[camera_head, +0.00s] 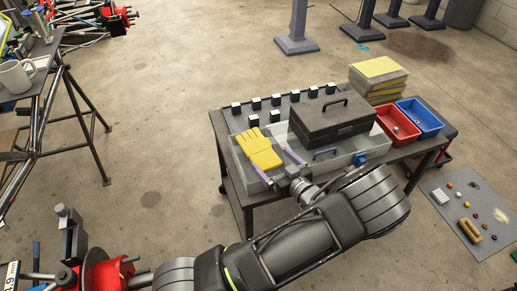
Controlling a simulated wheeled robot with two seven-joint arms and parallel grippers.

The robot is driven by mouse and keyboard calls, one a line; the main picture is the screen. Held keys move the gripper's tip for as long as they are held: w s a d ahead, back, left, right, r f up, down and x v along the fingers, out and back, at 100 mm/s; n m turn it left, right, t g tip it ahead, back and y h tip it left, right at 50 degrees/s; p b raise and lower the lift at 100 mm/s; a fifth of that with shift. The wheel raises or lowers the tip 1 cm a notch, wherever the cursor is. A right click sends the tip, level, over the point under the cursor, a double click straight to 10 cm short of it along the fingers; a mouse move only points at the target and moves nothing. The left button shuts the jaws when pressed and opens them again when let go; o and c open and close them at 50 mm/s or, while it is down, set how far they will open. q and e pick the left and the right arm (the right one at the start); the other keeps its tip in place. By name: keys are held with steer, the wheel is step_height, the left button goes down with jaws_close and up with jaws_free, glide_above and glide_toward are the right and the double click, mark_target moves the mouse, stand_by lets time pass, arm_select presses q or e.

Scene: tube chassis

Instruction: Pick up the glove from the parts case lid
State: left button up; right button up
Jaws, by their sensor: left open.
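The yellow glove (260,149) lies flat on the left part of the pale translucent parts case (238,167) on the work cart. My left gripper (267,153) reaches in over the cart's front edge. It is open, with one purple finger at the glove's near left side and the other just right of it. The glove shows between and beyond the fingers; I cannot tell whether they touch it. My gripper's wrist hides part of the case's front. My right gripper is not in view.
A dark toolbox (332,119) stands close right of the glove. Small dark blocks with white tops (276,100) line the cart's back. Red (397,124) and blue (421,117) bins and a yellow-grey stack (378,78) stand at right. A mat (468,212) lies on the floor.

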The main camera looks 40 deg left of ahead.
mark_target(262, 151)
arm_select(q)
steer(key=shift+x, duration=1.05)
steer(key=shift+p+x, duration=0.35)
steer(key=shift+x, duration=2.35)
steer(key=shift+d, duration=0.1)
steer(key=c, duration=1.1)
